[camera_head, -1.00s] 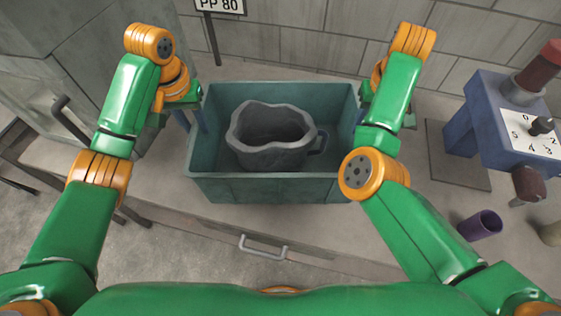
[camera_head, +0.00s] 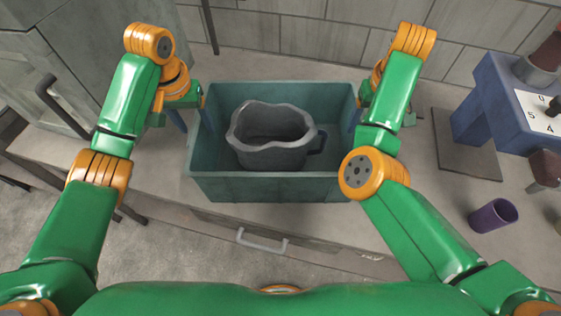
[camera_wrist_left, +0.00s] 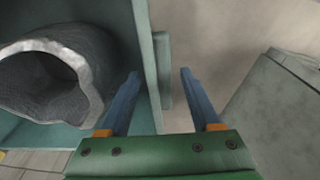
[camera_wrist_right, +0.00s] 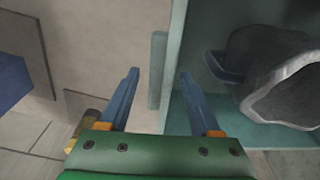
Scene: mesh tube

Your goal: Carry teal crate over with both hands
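The teal crate (camera_head: 265,188) is upright between my two arms in the head view, with a grey mug-shaped vessel (camera_head: 270,157) inside it. My left gripper (camera_wrist_left: 160,85) has one finger inside the crate's side wall (camera_wrist_left: 146,55) and one outside, by a small outer ledge. My right gripper (camera_wrist_right: 157,85) straddles the opposite wall (camera_wrist_right: 176,60) in the same way. The fingers stand apart with the wall between them, and the crate keeps its place with them. Fingertip contact is hard to see. I cannot tell the crate's height above the worktop.
A purple cup (camera_head: 493,215) and a blue stand (camera_head: 485,105) with a number card are to the right. A dark flat plate (camera_head: 465,145) lies beside the stand. A grey cabinet (camera_head: 85,60) stands at the left. A drawer handle (camera_head: 262,240) shows at the front.

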